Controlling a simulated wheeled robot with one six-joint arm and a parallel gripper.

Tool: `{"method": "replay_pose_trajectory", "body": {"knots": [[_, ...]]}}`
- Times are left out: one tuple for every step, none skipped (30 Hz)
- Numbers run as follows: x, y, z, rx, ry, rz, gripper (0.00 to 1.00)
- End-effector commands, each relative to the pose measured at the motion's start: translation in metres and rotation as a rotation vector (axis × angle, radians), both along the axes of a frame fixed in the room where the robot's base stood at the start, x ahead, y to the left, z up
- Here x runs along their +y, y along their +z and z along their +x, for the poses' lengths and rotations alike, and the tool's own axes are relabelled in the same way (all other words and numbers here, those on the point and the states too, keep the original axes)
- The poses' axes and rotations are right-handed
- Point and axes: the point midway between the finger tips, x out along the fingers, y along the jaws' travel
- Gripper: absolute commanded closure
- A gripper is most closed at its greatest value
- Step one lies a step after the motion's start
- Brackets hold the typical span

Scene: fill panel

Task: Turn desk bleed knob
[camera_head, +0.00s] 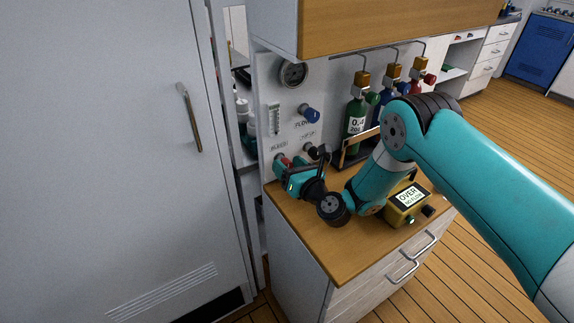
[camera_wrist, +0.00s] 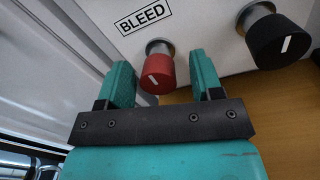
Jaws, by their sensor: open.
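The red bleed knob (camera_wrist: 158,75) sits on a metal stem under the BLEED label (camera_wrist: 144,16) in the wrist view. Its white mark is tilted. My gripper (camera_wrist: 165,80) is open, with one teal finger on each side of the knob; a gap shows at each side, wider on the right. In the head view the red knob (camera_head: 281,161) shows low on the panel (camera_head: 290,110), partly behind my gripper (camera_head: 288,170). I cannot tell from the views whether a finger touches it.
A black knob (camera_wrist: 278,42) stands right of the red one. A blue knob (camera_head: 309,114) and a gauge (camera_head: 293,74) are higher on the panel. Gas bottles (camera_head: 357,115) stand to the right. A yellow box (camera_head: 406,206) sits on the wooden desk (camera_head: 335,245). A tall cabinet door (camera_head: 110,130) is at left.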

Motion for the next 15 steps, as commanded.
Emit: {"method": "replay_pose_trajectory", "body": {"knots": [[0.0013, 0.0002, -0.0004, -0.001, 0.002, 0.0, 0.47], [0.0015, 0.0002, -0.0005, -0.001, 0.002, 0.0, 0.54], [0.0016, 0.0002, -0.0005, -0.001, 0.002, 0.0, 0.63], [0.0015, 0.0003, -0.0005, -0.001, 0.002, 0.0, 0.7], [0.0014, 0.0003, -0.0004, -0.001, 0.002, 0.0, 0.77], [0.0012, 0.0002, -0.0004, 0.0, 0.002, 0.0, 0.86], [0.001, 0.0003, -0.0004, 0.0, 0.002, 0.0, 0.89], [0.0008, 0.0002, -0.0004, 0.0, 0.002, 0.0, 0.89], [-0.005, -0.0001, 0.0007, 0.002, -0.003, 0.001, 0.89], [-0.0041, 0.0001, 0.0006, -0.001, -0.003, -0.001, 0.89], [-0.0038, 0.0, 0.0006, -0.002, -0.003, -0.002, 0.89], [-0.0036, 0.0, 0.0007, -0.003, -0.004, -0.004, 0.89], [-0.0034, 0.0, 0.0008, -0.005, -0.004, -0.007, 0.89], [-0.0031, -0.0001, 0.0008, -0.008, -0.004, -0.01, 0.89], [-0.0029, -0.0001, 0.0008, -0.013, -0.004, -0.018, 0.89]]}}
